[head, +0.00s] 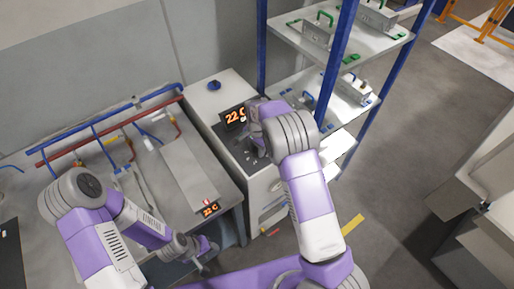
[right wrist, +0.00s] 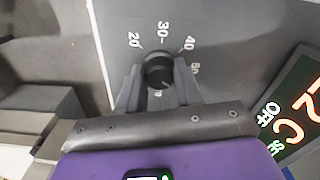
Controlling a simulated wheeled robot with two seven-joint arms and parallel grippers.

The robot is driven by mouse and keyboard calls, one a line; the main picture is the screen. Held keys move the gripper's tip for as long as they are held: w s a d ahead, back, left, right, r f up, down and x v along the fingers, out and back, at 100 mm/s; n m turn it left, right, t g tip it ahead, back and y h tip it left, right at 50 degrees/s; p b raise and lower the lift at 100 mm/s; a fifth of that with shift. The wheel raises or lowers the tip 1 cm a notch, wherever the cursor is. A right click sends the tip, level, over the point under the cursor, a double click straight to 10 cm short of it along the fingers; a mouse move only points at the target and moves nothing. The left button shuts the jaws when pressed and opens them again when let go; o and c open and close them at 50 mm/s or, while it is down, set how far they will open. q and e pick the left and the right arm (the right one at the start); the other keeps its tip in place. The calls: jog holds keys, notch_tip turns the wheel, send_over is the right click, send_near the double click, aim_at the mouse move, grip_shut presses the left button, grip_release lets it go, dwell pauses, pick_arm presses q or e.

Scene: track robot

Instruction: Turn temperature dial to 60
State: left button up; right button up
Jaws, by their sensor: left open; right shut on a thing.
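The temperature dial (right wrist: 158,68) is a dark round knob on a grey panel, seen in the right wrist view. The printed marks 20, 30, 40 and 50 run around it, and a further mark is partly covered by my gripper. My right gripper (right wrist: 158,80) is shut on the dial, one finger on each side. I cannot tell which mark the dial points to. In the head view my right gripper (head: 257,146) is at the panel of the white machine and hides the dial. My left gripper (head: 203,260) is open and empty, low beside the grey table.
The machine's display (head: 235,116) reads 22 C in orange. A blue knob (head: 214,86) sits on the machine's top. A shelf rack (head: 345,30) with blue posts stands close behind on the right. The grey table (head: 165,175) with pipes and a second display (head: 210,209) lies left.

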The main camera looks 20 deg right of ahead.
jog(key=shift+m, duration=1.2)
jog(key=shift+w, duration=0.1)
jog(key=o, duration=1)
jog(key=shift+o, duration=0.2)
notch_tip(320, 180, up, 8)
jog(key=shift+f, duration=0.15)
jog(key=shift+f, duration=0.1)
